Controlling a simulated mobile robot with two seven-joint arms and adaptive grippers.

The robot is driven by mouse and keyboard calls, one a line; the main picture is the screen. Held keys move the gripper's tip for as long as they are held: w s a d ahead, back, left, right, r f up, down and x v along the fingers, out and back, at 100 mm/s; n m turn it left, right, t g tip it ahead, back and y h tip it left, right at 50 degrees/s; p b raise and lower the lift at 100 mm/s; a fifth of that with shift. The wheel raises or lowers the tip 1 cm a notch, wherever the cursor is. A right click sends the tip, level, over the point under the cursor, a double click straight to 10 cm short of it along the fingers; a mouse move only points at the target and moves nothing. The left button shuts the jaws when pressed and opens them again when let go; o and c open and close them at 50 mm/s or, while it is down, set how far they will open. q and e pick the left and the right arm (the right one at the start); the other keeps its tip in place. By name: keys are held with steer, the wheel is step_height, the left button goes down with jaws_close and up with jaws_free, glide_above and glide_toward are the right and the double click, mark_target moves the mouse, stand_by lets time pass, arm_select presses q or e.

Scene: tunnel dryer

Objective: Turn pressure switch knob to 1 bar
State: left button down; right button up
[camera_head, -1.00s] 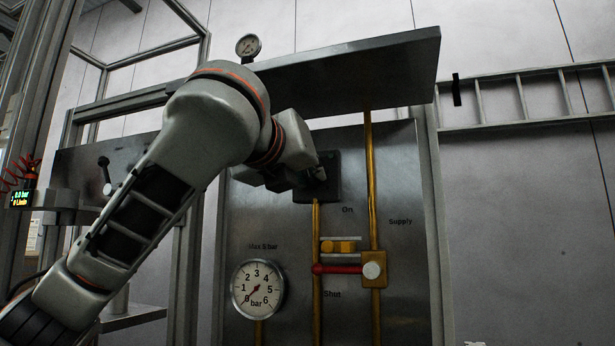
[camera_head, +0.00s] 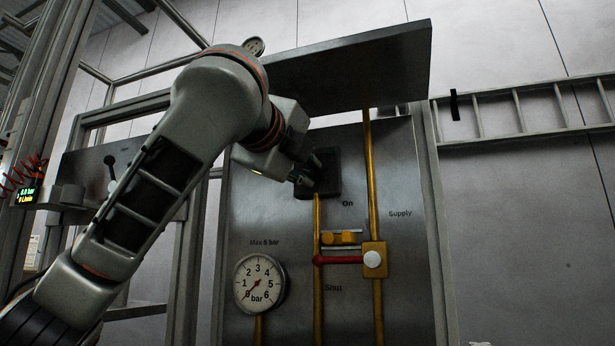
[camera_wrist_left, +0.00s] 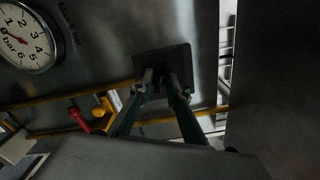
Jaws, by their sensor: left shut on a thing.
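The pressure switch is a dark square box (camera_head: 329,168) on the metal panel, under the overhanging plate. My left gripper (camera_head: 308,174) is at its front in the head view. In the left wrist view, the fingers (camera_wrist_left: 163,78) reach the dark square plate (camera_wrist_left: 176,56) and are shut on the knob, which is mostly hidden between them. The knob's setting cannot be read. My right gripper is not in view.
Yellow pipes (camera_head: 370,200) run up the panel. A red valve lever (camera_head: 338,260) lies horizontal beside a yellow valve body (camera_head: 375,262), below the switch. The overhanging metal plate (camera_head: 350,65) is close above my wrist. A small display (camera_head: 26,195) is at far left.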

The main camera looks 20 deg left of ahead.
arm_select(q)
steer(key=n, duration=0.2)
steer(key=n+b, duration=0.1)
steer(key=n, duration=0.2)
steer(key=shift+a+f+n, duration=0.1)
steer(key=shift+f+n, duration=0.1)
steer(key=shift+n, duration=0.1)
steer(key=n+b, duration=0.1)
steer(key=n, duration=0.4)
steer(key=shift+b, duration=0.3)
steer(key=c, duration=2.2)
jaws_free()
steer(key=shift+o, duration=0.2)
